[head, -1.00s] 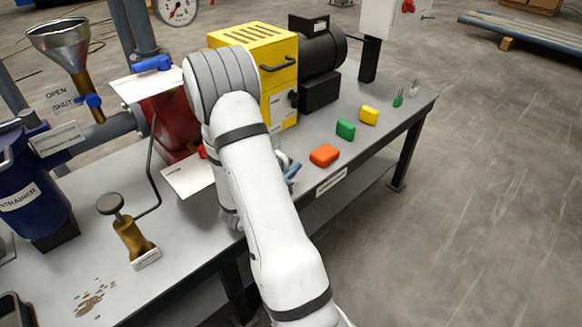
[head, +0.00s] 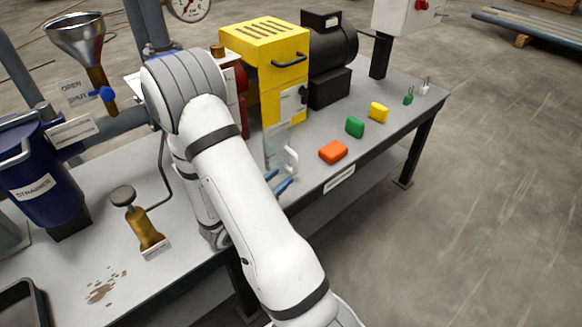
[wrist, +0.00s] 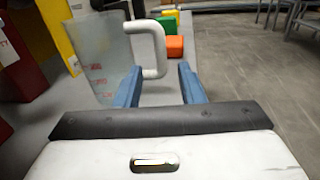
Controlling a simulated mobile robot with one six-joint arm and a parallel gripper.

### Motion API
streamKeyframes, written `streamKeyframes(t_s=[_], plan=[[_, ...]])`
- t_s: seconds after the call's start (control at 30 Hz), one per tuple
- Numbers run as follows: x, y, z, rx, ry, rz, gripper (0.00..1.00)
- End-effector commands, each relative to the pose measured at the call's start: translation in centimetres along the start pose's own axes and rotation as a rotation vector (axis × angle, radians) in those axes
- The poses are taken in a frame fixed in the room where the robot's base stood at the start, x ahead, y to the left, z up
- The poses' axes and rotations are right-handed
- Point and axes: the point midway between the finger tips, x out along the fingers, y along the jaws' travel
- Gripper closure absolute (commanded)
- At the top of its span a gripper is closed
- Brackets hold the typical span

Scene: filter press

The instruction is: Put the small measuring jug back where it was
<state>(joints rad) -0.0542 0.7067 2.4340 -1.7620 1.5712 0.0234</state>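The clear measuring jug (wrist: 108,60) stands upright on the bench, with red marks on its wall and a white handle (wrist: 158,45) on its right. In the head view the jug (head: 278,150) is in front of the yellow housing, partly hidden by my arm. My gripper (wrist: 157,84) is open, its two blue fingers pointing towards the handle. The handle shows between and beyond the fingertips, and the left finger overlaps the jug's side in the picture. I cannot tell whether they touch. In the head view my gripper (head: 277,182) is just below the jug.
Orange (head: 333,151), green (head: 355,126) and yellow (head: 378,112) blocks lie along the bench's front edge, right of the jug. The yellow housing (head: 270,60) stands behind it. A brass valve (head: 140,226) is at left. Open floor lies right of the bench.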

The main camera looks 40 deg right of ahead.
Motion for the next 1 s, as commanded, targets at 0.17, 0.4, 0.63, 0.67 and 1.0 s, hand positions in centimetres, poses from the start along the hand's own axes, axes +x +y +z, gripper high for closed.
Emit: streamKeyframes(t_s=[0.17, 0.4, 0.63, 0.67, 1.0], plan=[[-2.3, 0.1, 0.0, 0.000, 0.000, 0.003, 0.65], [-3.1, -1.0, 1.0, 0.040, 0.017, -0.065, 0.65], [-4.2, -7.1, 4.8, 0.307, 0.173, -0.441, 0.65], [-4.6, -8.0, 5.1, 0.354, 0.206, -0.497, 0.65], [-13.5, -11.7, 7.0, 0.954, 0.673, -1.038, 0.65]])
